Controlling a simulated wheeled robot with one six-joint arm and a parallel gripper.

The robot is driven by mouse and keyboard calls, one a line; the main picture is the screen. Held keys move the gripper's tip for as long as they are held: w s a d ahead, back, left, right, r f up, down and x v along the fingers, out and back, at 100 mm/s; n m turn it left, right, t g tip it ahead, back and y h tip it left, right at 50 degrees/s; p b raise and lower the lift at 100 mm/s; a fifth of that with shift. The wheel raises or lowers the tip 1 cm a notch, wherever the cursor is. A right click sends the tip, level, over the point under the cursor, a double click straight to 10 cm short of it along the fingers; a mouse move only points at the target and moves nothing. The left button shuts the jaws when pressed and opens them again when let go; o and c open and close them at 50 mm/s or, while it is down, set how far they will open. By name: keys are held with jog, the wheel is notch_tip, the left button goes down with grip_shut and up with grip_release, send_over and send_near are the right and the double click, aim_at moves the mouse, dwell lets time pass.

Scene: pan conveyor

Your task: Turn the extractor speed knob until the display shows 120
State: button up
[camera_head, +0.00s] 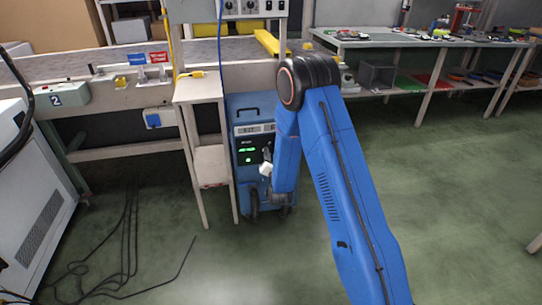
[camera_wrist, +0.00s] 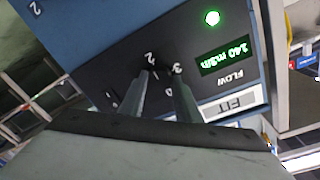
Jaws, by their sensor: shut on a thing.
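The extractor is a blue wheeled cabinet (camera_head: 246,187) with a dark front panel; the panel also fills much of the wrist view (camera_wrist: 110,78). Its green display (camera_wrist: 226,56) reads 140 m3/h and appears rotated in the wrist view. In the head view the display (camera_head: 247,149) is too small to read surely. My gripper (camera_wrist: 164,73) is at the panel, shut on the speed knob, among the dial marks 2 and 3. The knob itself is mostly hidden between the fingers. In the head view my gripper (camera_head: 267,164) is seen small against the panel's right side.
A narrow pale stand (camera_head: 199,90) is close at the extractor's left. A conveyor bench (camera_head: 120,146) runs behind. Black cables (camera_head: 125,245) lie on the floor at left. A shelf bench (camera_head: 425,43) stands at back right. The green floor at right is clear.

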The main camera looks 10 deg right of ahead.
jog(key=n, duration=0.5)
jog(key=shift+f, duration=0.1)
dwell(0.3)
jog(key=o, duration=1.1)
jog(key=shift+c, duration=0.2)
